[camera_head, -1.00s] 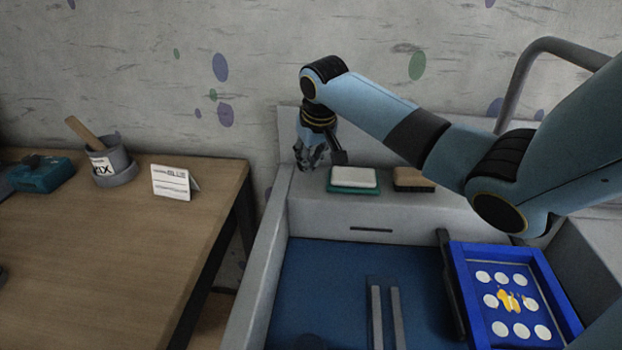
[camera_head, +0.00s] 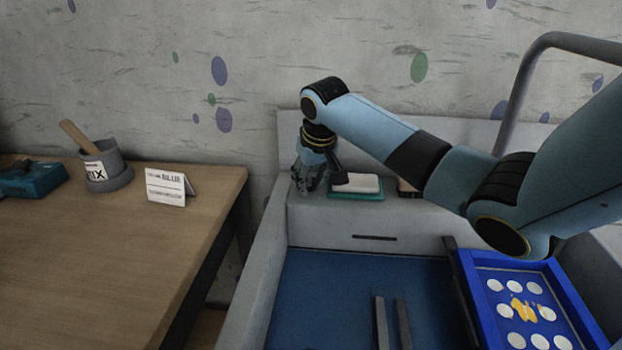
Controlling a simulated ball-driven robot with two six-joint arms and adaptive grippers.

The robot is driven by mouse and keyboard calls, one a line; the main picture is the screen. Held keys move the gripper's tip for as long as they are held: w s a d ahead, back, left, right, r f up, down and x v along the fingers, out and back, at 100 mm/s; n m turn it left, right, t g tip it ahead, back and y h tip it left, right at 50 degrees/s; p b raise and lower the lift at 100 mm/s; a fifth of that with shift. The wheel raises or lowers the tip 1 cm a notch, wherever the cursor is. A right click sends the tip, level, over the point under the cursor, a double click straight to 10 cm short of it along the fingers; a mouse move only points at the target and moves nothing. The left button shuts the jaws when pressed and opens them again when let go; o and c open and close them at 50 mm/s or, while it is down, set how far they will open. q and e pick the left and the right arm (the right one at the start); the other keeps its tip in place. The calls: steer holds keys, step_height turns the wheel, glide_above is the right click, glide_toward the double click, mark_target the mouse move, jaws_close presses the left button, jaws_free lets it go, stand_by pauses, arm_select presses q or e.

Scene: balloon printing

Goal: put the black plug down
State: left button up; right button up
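My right gripper (camera_head: 308,188) points down at the left end of the grey ledge (camera_head: 300,222), left of a white block on a green base (camera_head: 357,187). Its fingers are small and dark here, and I cannot tell whether they are open or shut. A dark piece (camera_head: 337,172) juts out on the right side of the gripper, in front of the white block. I cannot tell whether it is part of my wrist or the black plug. No black plug can be clearly made out between the fingers. My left gripper is not in view.
A wooden table (camera_head: 130,265) at left holds a grey pot (camera_head: 105,170), a teal tool (camera_head: 35,180) and a white "BLUE" card (camera_head: 168,187). A blue frame with white discs (camera_head: 472,282) is at right. A brown-topped block is partly hidden behind my arm.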

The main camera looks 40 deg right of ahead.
steer(key=p+v, duration=0.1)
steer(key=v, duration=1.1)
steer(key=shift+r, duration=0.2)
steer(key=shift+f, duration=0.1)
